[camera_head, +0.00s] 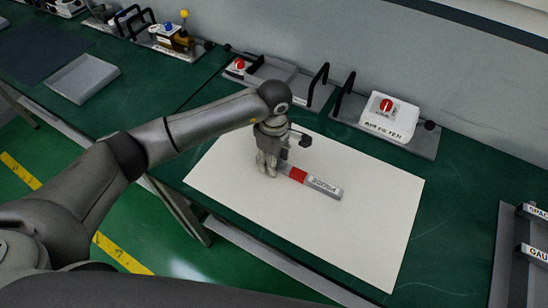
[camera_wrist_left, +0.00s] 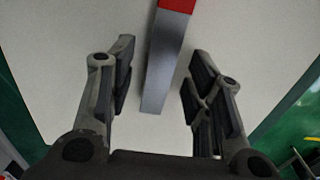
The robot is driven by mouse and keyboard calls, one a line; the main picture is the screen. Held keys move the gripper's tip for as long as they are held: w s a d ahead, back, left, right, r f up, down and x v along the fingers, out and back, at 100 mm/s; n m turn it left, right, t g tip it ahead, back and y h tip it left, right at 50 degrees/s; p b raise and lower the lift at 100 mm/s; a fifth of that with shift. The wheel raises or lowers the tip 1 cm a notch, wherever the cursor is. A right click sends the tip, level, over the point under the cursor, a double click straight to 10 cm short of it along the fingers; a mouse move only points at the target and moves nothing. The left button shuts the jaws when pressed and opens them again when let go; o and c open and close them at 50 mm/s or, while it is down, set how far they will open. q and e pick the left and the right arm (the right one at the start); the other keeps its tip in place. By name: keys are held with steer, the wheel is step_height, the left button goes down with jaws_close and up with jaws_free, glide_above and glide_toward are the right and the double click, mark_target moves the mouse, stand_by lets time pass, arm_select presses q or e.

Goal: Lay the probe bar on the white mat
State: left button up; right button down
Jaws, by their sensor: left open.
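The probe bar (camera_head: 323,187) is a grey bar with a red band and a dark label. It lies on the white mat (camera_head: 370,220), towards the mat's middle. Its grey end also shows in the left wrist view (camera_wrist_left: 165,62), with the red band at the top edge. My left gripper (camera_head: 268,170) is over the mat at the bar's left end and hides part of that end. In the left wrist view its fingers (camera_wrist_left: 160,75) are apart, one on each side of the bar's end, with gaps between. My right gripper is not in view.
Behind the mat, along the wall, are a white air filter box (camera_head: 390,117) with a red knob and black handles (camera_head: 318,84). A grey rack (camera_head: 520,260) stands at the right edge. A grey tray (camera_head: 82,78) is at the left. The mat's right part is clear.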

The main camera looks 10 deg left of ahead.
arm_select(q)
step_height(320, 180, up, 12)
stand_by(0.4)
steer(key=shift+f, duration=0.1)
